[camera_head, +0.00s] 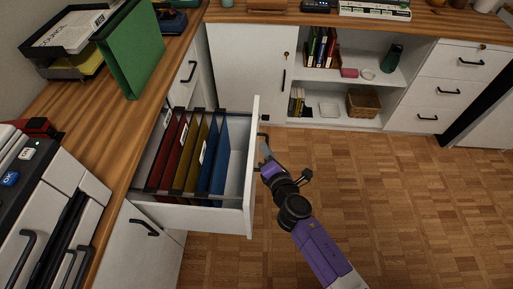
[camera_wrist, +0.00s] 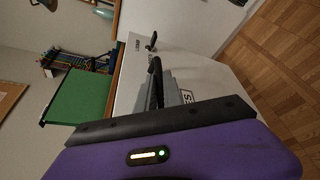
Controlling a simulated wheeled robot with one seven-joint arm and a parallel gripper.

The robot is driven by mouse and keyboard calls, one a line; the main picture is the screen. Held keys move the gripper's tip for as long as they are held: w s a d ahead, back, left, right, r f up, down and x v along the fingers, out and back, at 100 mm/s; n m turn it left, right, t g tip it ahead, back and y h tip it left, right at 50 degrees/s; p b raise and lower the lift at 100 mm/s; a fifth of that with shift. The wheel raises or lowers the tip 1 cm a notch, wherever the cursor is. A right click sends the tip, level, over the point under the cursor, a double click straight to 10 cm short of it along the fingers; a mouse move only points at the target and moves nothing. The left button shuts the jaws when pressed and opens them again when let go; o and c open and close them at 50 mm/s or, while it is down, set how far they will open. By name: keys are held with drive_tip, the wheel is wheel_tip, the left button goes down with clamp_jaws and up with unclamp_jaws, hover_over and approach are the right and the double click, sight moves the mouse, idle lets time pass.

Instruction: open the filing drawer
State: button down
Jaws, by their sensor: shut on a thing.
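The filing drawer (camera_head: 205,218) is pulled well out from the white cabinet under the left desk. Red, yellow and blue hanging folders (camera_head: 192,152) stand in it. My gripper (camera_head: 264,148) is at the outer side of the drawer's front panel (camera_head: 250,165) and is shut on the drawer handle. The dark handle (camera_wrist: 155,80) shows in the wrist view, with the grey fingers (camera_wrist: 172,92) at it. In the head view the handle is mostly hidden by the gripper.
A green box file (camera_head: 130,55) and a paper tray (camera_head: 70,32) stand on the desk above. A printer (camera_head: 50,200) is at the lower left. Shelves with a basket (camera_head: 363,103) are at the back. The parquet floor (camera_head: 420,200) at right is clear.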

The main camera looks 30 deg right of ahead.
drive_tip(key=shift+s+d, duration=0.6)
drive_tip(key=shift+d, duration=0.1)
drive_tip(key=c, duration=1.8)
unclamp_jaws()
drive_tip(key=shift+o, duration=0.2)
drive_tip(key=v, duration=0.7)
drive_tip(key=shift+s, duration=0.4)
